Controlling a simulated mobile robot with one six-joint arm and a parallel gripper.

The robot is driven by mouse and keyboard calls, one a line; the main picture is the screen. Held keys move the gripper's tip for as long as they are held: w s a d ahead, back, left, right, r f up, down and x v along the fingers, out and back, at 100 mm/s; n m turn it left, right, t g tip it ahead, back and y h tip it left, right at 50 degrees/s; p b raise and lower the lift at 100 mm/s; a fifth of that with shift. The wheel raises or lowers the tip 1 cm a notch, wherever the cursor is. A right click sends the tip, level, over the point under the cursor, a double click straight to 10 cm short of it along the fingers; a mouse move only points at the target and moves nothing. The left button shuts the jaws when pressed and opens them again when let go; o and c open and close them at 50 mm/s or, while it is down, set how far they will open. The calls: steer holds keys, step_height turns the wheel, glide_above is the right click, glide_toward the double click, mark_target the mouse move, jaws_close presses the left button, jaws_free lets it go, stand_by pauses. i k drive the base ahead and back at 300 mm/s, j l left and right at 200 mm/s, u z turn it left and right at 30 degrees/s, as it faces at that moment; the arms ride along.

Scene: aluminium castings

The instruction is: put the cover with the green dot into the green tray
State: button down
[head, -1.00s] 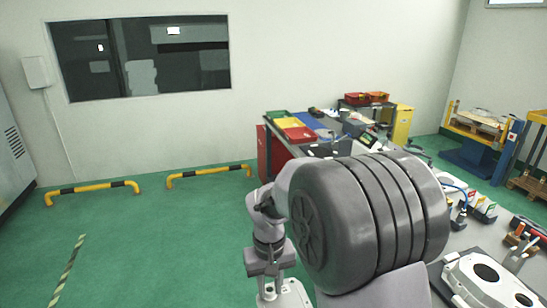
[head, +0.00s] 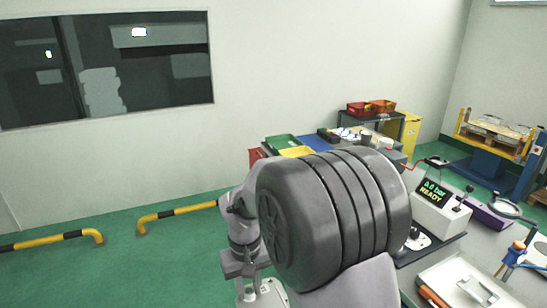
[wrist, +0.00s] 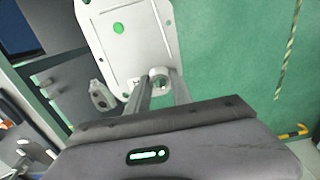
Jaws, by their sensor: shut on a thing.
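The cover (wrist: 135,45) is a flat pale grey plate with a green dot, holes along its rim and a round boss. In the wrist view my gripper (wrist: 160,85) is shut on it at the boss, and it hangs over the green floor. In the head view my gripper (head: 238,268) is low in the middle, with part of the cover (head: 264,294) below it, cut off by the frame edge and my arm. The green tray (head: 283,143) is on the far bench, beyond my arm and apart from the cover.
A yellow tray (head: 297,151) lies beside the green tray, partly hidden by my arm. Red bins (head: 370,107) stand farther back. A box reading READY (head: 440,200) is on the nearer bench at right. Yellow-black floor barriers (head: 176,214) stand at left. Open floor lies at left.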

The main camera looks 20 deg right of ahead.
mark_target(285, 145)
steer(key=i+z, duration=0.1)
steer(key=i, duration=0.95)
steer(key=i+j, duration=0.2)
steer(key=i, duration=0.85)
steer(key=i+l+z, duration=0.35)
steer(key=i+z, duration=0.35)
steer(key=i, duration=0.15)
steer(key=i+z, duration=0.35)
steer(key=i, duration=0.15)
steer(key=l, duration=0.2)
steer(key=i+u, duration=0.05)
